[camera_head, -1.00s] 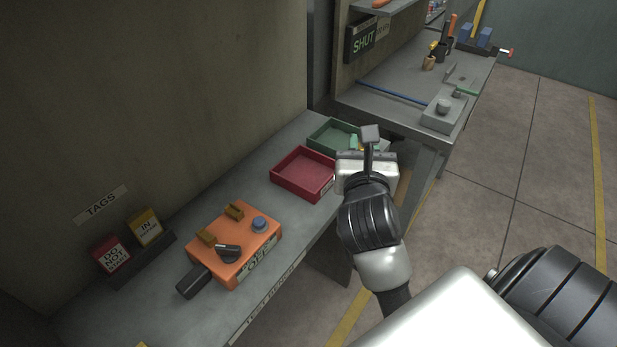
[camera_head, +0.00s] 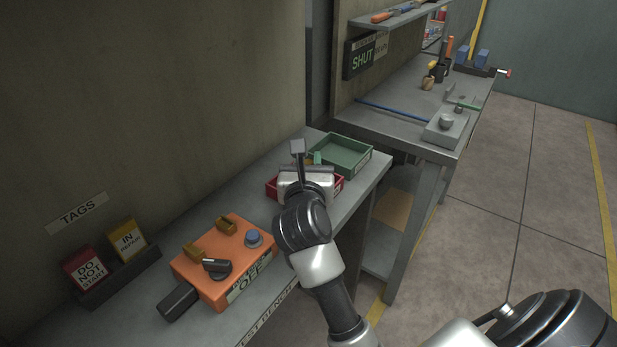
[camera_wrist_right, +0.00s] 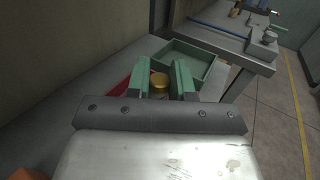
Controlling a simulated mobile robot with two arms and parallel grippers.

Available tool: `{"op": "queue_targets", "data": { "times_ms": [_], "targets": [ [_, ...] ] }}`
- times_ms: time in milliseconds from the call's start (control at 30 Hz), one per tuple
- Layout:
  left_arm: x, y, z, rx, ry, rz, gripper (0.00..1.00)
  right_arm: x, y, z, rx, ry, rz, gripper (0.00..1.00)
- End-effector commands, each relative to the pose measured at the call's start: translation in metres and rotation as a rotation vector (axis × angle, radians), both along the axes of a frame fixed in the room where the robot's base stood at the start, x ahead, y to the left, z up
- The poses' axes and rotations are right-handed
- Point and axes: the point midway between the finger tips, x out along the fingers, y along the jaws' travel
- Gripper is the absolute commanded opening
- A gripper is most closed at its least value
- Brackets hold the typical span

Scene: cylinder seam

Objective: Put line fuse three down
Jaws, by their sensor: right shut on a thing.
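My right gripper (camera_head: 314,161) is over the red tray (camera_head: 273,188) on the bench in the head view, and its body covers most of that tray. In the right wrist view its two green fingers (camera_wrist_right: 161,74) are shut on a small fuse with a gold-coloured end (camera_wrist_right: 160,83). The rest of the fuse is hidden between the fingers, and no number on it can be read. A strip of the red tray shows in the wrist view (camera_wrist_right: 121,95) left of the fingers. My left gripper is not in view.
A green tray (camera_head: 341,152), seemingly empty, stands just beyond the red one. An orange box (camera_head: 225,262) with a knob and a label reading OFF sits nearer on the bench. Tags (camera_head: 126,241) stand at left. A second bench (camera_head: 400,122) is behind.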

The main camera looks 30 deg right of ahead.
Motion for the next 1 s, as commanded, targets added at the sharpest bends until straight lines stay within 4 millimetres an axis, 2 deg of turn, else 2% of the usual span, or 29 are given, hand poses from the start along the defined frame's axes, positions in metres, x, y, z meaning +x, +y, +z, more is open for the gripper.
{"op": "queue_targets", "data": {
  "times_ms": [33,100,200,633,667,800,1000],
  "targets": [
    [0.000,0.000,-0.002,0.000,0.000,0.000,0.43,0.000,0.000,-0.012,-0.001,0.008,0.000,0.00],
    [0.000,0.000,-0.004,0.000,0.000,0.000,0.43,-0.001,0.000,-0.022,-0.002,0.008,0.000,0.00],
    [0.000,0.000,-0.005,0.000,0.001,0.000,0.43,0.000,0.000,-0.033,-0.001,0.006,0.000,0.00],
    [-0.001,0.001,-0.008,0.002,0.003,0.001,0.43,-0.001,0.000,-0.039,0.000,0.003,0.000,0.00],
    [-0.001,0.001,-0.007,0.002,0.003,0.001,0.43,-0.001,0.000,-0.038,0.000,0.003,0.000,0.25],
    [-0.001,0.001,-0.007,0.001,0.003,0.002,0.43,-0.001,0.000,-0.037,0.000,0.003,0.000,0.47],
    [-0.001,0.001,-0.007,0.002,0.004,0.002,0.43,-0.001,0.000,-0.037,0.000,0.003,0.000,0.48]
  ]
}}
